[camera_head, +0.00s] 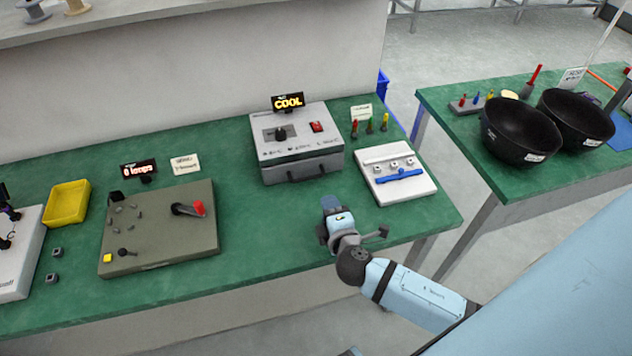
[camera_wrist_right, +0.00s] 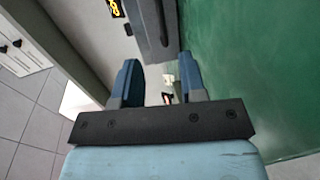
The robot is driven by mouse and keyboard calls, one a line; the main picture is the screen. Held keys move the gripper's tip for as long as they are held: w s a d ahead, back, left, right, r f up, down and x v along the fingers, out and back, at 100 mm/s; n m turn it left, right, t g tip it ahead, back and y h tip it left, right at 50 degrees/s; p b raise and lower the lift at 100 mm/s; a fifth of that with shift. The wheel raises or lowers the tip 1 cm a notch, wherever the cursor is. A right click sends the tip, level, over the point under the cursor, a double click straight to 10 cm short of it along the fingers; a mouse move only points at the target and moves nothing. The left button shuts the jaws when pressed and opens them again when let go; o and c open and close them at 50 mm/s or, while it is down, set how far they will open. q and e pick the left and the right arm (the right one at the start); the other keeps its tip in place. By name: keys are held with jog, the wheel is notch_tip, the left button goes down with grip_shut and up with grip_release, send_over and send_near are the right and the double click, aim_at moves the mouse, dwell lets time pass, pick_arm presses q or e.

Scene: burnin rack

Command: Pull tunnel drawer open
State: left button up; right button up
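The tunnel is a light grey box (camera_head: 297,143) on the green bench in the head view, with a lit "COOL" sign, a black knob and a red switch on top. Its drawer (camera_head: 303,169) is in the front face, with a dark handle, and looks closed. My right gripper (camera_head: 333,207) is over the bench in front of the tunnel, apart from it. In the right wrist view, its two blue fingers (camera_wrist_right: 160,76) are spread with nothing between them. A dark grey part of the tunnel front (camera_wrist_right: 149,30) lies just beyond the fingertips. My left gripper is not in view.
A white tray (camera_head: 375,158) with a blue handle lies right of the tunnel. A green-grey panel (camera_head: 160,240) with a red-tipped lever and a yellow bin (camera_head: 67,203) stand left. Black bowls (camera_head: 520,132) are on the right table. Bare bench lies left of my right gripper.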

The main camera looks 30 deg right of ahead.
jog(key=x, duration=1.2)
grip_shut()
